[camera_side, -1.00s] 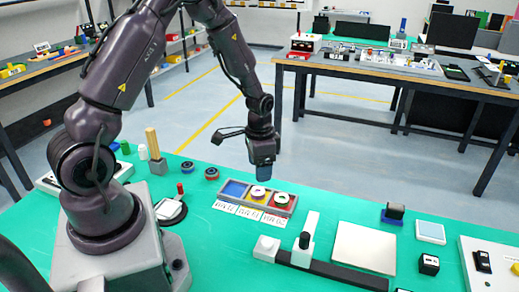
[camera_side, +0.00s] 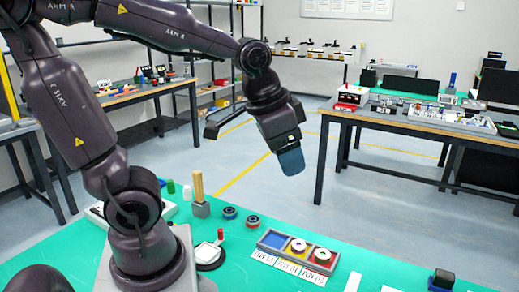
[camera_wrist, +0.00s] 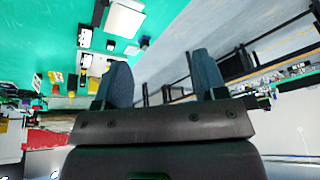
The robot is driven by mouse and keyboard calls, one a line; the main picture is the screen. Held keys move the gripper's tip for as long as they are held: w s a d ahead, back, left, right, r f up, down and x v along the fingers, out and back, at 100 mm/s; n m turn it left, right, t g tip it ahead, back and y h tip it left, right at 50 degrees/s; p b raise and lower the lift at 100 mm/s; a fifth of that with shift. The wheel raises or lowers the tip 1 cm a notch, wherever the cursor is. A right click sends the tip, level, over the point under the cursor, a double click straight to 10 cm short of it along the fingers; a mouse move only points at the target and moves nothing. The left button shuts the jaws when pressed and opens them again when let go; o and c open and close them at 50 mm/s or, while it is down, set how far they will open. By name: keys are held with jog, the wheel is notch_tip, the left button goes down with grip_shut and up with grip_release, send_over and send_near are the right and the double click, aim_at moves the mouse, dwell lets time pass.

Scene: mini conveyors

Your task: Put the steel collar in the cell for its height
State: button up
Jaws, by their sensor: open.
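A grey tray (camera_side: 258,246) on the green table has a blue cell (camera_side: 274,240), a yellow cell and a red cell. The blue cell looks empty. A pale ring (camera_side: 298,245) lies in the yellow cell and another pale ring (camera_side: 322,256) lies in the red cell. I cannot tell which, if either, is the steel collar. White labels (camera_side: 288,267) lie along the tray's front; their print is hard to read. My gripper (camera_side: 291,162) is raised in the air above the tray, tilted. In the wrist view its fingers (camera_wrist: 162,75) are apart with nothing between them.
Two dark rings, one bluish (camera_side: 230,212) and one reddish (camera_side: 252,221), lie left of the tray. A white pad (camera_wrist: 125,18) shows in the wrist view.

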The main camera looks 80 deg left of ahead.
jog(key=s+d+r+t, duration=0.1)
jog(key=s+d+r, duration=0.1)
jog(key=s, duration=0.3)
jog(key=shift+s+d, duration=0.15)
jog(key=shift+s, duration=0.05)
jog(key=shift+r, duration=0.1)
dwell(0.9)
